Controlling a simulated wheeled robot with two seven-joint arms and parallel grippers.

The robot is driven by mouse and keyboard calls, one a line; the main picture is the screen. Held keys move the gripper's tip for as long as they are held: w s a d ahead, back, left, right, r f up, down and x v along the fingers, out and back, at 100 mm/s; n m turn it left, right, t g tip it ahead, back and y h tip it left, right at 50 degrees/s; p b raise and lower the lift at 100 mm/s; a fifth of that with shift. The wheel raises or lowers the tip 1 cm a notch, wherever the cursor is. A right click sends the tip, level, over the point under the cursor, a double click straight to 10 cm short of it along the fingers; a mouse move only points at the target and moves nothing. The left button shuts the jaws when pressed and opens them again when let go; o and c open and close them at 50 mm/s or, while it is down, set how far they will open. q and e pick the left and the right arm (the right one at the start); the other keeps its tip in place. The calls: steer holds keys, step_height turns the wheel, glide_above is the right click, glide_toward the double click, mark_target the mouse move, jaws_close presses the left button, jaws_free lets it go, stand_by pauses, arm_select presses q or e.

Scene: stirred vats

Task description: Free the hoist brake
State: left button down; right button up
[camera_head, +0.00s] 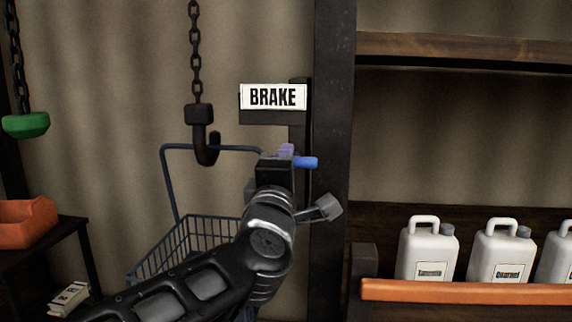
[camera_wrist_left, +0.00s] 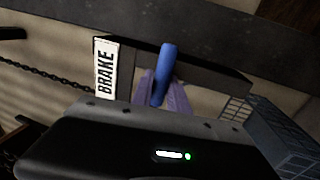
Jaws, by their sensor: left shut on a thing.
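The white BRAKE sign (camera_head: 273,96) is fixed beside a dark post, and it also shows in the left wrist view (camera_wrist_left: 106,70). A blue brake handle (camera_head: 307,162) sticks out to the right below the sign. My left gripper (camera_head: 287,152) is at the handle, with its purple fingers shut on it. In the left wrist view the blue handle (camera_wrist_left: 165,72) stands between the fingers. The handle's inner end is hidden by my gripper and wrist. My right gripper is in neither view.
A black hook (camera_head: 207,148) on a chain hangs left of the sign, with a wire basket (camera_head: 190,245) below. A green weight (camera_head: 25,125) hangs at far left above an orange bin (camera_head: 27,222). White jugs (camera_head: 428,250) stand on a shelf at right, behind an orange rail (camera_head: 465,292).

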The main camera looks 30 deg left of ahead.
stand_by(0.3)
arm_select(q)
steer(key=c, duration=1.3)
jaws_free()
steer(key=v, duration=0.7)
steer(key=shift+s+f+p, duration=0.15)
steer(key=shift+s+p, duration=0.15)
steer(key=shift+s, duration=0.05)
steer(key=shift+d, duration=0.1)
